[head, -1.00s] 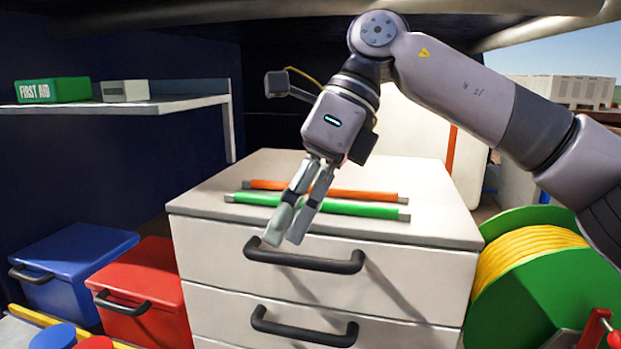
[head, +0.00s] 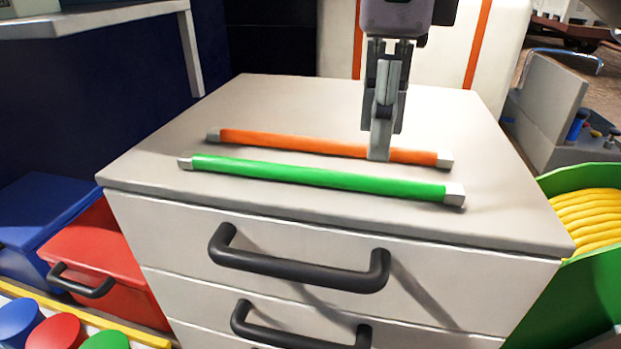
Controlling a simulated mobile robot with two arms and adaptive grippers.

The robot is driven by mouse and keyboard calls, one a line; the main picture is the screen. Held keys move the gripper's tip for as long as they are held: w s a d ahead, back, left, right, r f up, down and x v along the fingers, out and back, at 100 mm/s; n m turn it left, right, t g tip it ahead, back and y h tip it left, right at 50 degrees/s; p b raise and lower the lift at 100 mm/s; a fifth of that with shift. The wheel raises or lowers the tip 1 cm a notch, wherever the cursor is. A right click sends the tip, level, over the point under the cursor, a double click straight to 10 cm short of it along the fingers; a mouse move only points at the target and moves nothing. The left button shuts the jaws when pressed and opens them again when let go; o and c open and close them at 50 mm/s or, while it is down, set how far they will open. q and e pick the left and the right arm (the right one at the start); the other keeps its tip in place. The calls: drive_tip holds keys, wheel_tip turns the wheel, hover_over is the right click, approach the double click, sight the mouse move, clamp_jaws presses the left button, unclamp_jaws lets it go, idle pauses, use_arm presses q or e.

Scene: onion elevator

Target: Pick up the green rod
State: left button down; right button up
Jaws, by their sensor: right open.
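The green rod (head: 320,178) lies on top of the light grey drawer cabinet (head: 270,105), near its front edge, with a pale cap at each end. An orange rod (head: 290,143) lies just behind it, roughly parallel. My right gripper (head: 379,155) points down over the right half of the rods, seen edge-on, its fingers overlapping each other. Its tips hide part of the orange rod and appear just behind the green rod in the picture. It is open and holds nothing; its exact height is hard to tell. My left gripper is not in view.
The cabinet has black drawer handles (head: 300,268) in front. Blue (head: 50,212) and red (head: 105,255) boxes stand to its left, below a wall shelf (head: 95,18). A green reel with yellow cable (head: 590,220) stands at right.

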sight(372, 176)
wheel_tip(372, 176, down, 2)
drive_tip(key=shift+f, duration=0.25)
wheel_tip(372, 176, down, 3)
drive_tip(key=shift+w+r, duration=0.1)
drive_tip(key=shift+w, duration=0.05)
drive_tip(key=shift+f, duration=0.2)
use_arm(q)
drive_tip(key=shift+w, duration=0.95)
use_arm(e)
drive_tip(key=shift+a, duration=0.1)
clamp_jaws()
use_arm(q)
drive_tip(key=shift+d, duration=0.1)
use_arm(e)
drive_tip(key=shift+r, duration=0.1)
